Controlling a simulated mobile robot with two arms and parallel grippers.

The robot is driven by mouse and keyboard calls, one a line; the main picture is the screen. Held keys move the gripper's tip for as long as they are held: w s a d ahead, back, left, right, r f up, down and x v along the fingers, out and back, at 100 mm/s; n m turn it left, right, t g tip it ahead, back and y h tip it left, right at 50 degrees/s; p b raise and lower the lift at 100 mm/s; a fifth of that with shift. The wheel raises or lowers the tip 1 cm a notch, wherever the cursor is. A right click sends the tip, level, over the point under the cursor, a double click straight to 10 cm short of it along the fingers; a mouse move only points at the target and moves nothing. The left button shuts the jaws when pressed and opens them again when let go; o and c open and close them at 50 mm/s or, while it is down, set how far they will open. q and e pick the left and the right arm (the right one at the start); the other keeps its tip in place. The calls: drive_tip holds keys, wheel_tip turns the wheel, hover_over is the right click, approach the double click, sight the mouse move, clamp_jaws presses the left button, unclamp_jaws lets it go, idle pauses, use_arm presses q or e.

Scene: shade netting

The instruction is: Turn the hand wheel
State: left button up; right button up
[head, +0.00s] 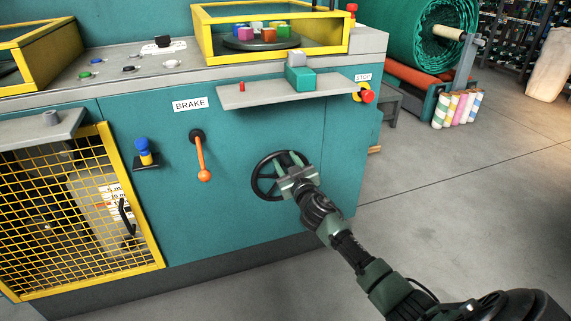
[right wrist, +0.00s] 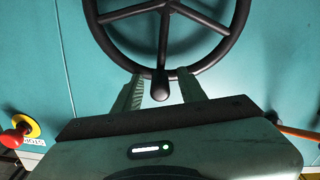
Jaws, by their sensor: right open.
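The hand wheel (head: 258,184) is black with spokes and is mounted on the teal front panel of the machine. It also fills the top of the right wrist view (right wrist: 100,38), where a dark knob (right wrist: 160,86) sits on its rim. My right gripper (head: 292,174) is at the wheel's lower right in the head view and hides part of it. In the right wrist view the two fingers of the gripper (right wrist: 160,84) are apart, one on each side of the knob. I cannot tell whether they touch it. My left gripper is not in view.
An orange brake lever (head: 204,160) hangs left of the wheel. A grey shelf (head: 255,98) juts out above it. A red stop button (head: 368,96) is at the upper right. A yellow mesh door (head: 75,215) is at the left.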

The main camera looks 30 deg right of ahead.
drive_tip(key=shift+w, duration=0.1)
clamp_jaws()
idle(1.4)
